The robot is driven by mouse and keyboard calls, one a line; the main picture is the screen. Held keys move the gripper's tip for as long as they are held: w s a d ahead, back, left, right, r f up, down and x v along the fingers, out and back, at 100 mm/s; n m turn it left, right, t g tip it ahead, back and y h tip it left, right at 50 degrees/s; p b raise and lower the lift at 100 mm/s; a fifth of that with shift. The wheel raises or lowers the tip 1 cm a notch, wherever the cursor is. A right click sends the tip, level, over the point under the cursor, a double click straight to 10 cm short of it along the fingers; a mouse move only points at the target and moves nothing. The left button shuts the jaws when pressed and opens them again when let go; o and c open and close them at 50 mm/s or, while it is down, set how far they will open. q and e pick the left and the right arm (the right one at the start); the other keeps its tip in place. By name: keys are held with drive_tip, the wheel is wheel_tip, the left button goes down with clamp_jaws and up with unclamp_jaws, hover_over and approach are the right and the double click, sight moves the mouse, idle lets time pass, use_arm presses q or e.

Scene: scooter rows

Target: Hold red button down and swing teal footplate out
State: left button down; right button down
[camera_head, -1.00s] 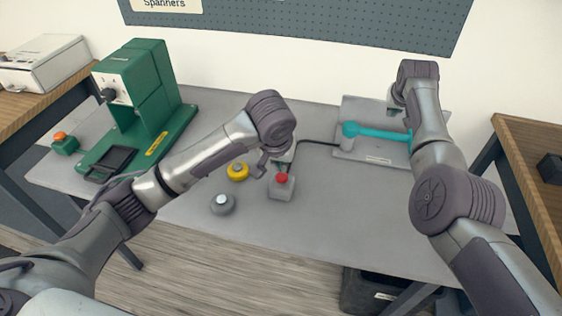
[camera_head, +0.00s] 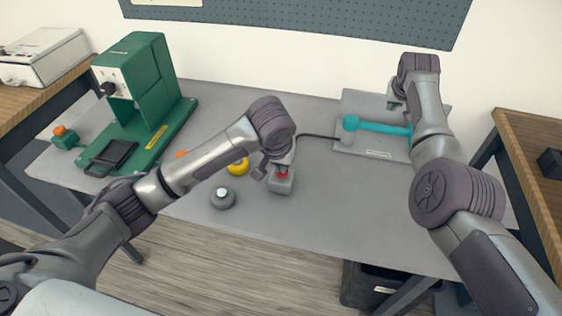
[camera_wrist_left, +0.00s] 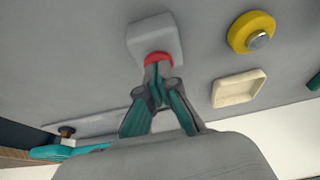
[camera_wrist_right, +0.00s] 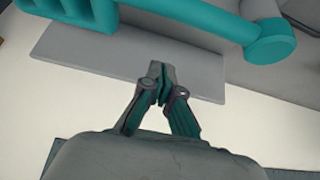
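The red button (camera_head: 282,174) sits on a small grey box (camera_head: 281,186) near the middle of the table. My left gripper (camera_wrist_left: 155,70) is shut and empty, with its fingertips at the button, seemingly touching it. The left wrist view also shows the red button (camera_wrist_left: 159,57) partly behind the fingertips; I cannot tell how far it is pressed. The teal footplate (camera_head: 382,128) is a bar lying across a grey base plate (camera_head: 372,153). My right gripper (camera_wrist_right: 161,74) is shut and empty near the edge of that base plate, apart from the teal bar (camera_wrist_right: 195,18).
A black cable (camera_head: 318,136) runs toward the base plate. A green machine (camera_head: 145,100) stands at left. The table's front right is clear.

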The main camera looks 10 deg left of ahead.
use_arm(q)
drive_tip(key=shift+f, duration=0.3)
use_arm(e)
drive_tip(key=shift+f, duration=3)
drive_tip(key=shift+s+f, duration=0.1)
drive_tip(key=shift+s+a, duration=0.1)
drive_tip(key=shift+s, duration=2.75)
drive_tip(key=shift+w+r, duration=0.25)
drive_tip(key=shift+r, duration=0.95)
drive_tip(key=shift+w+r, duration=0.3)
drive_tip(key=shift+r, duration=0.9)
drive_tip(key=shift+w+r, duration=0.25)
drive_tip(key=shift+r, duration=0.95)
